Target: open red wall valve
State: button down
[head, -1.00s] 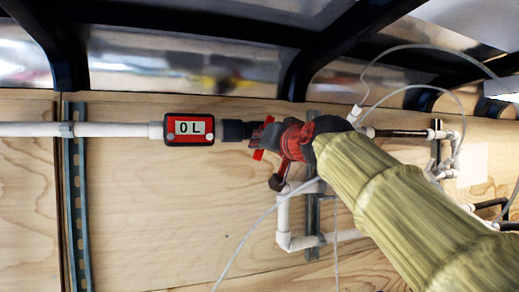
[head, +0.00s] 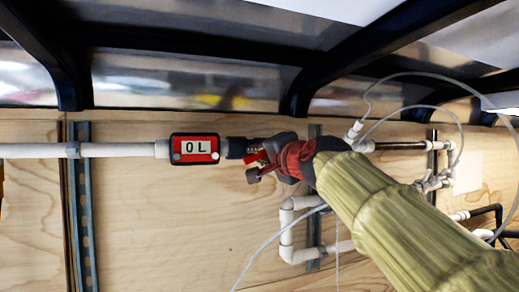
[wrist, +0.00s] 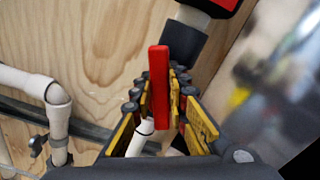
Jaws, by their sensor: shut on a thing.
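The red valve handle (wrist: 159,75) stands upright in the wrist view, between the yellow-padded fingers of my gripper (wrist: 161,92). My gripper is shut on it. In the head view my gripper (head: 262,160) is at the pipe just right of the red digital meter, and a small red part of the handle (head: 263,154) shows between the dark fingers. The valve body is mostly hidden behind my gripper and wrist.
The red digital meter (head: 195,148) reads "0 L" on the white pipe (head: 115,150). White pipe bends (head: 287,235) and thin hoses lie below and right of the gripper. Dark shelf framing (head: 300,85) overhangs the wooden wall (head: 150,220).

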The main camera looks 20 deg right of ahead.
jog(key=m+p, duration=0.1)
jog(key=r+m+p, duration=0.1)
jog(key=shift+a+m, duration=0.15)
jog(key=shift+m, duration=0.15)
jog(key=shift+m+p, duration=0.75)
jog(key=shift+m, duration=0.25)
jog(key=c, duration=1.7)
grip_release()
jog(key=shift+r, duration=0.1)
jog(key=shift+s, duration=0.15)
jog(key=s, duration=1.1)
jog(key=shift+s, duration=0.4)
